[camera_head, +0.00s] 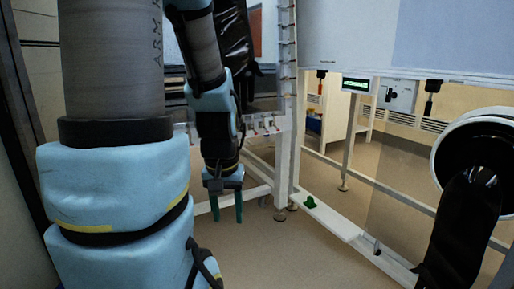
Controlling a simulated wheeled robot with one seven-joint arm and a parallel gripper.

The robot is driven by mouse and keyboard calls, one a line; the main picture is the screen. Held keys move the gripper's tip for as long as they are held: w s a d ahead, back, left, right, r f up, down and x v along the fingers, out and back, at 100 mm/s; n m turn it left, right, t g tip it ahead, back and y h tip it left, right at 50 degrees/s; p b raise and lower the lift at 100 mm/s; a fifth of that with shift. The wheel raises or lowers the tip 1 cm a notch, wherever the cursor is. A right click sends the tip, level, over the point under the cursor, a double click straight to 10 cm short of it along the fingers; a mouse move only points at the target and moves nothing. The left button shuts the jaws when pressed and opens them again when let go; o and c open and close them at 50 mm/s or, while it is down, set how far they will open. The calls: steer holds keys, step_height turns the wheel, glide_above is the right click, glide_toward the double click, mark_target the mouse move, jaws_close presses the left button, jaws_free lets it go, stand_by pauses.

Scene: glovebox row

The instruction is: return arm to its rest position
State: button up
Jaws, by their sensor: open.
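My arm, in a light blue and grey cover, fills the left of the head view. My gripper (227,207) hangs from it near the middle, pointing down. Its two green fingers are apart, with nothing between them. It is in front of the white frame's lower rail and apart from other objects as far as I can tell. Part of the space behind my arm is hidden.
A white upright post (288,120) stands just right of my gripper. A white lower rail (325,215) carries a small green object (310,202). A black glove (465,225) hangs from a round port (486,135) at right. Bare floor (270,245) lies below my gripper.

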step_height(320, 180, up, 35)
steer(key=p, duration=3.3)
steer(key=shift+f, duration=0.15)
steer(key=shift+w, duration=0.1)
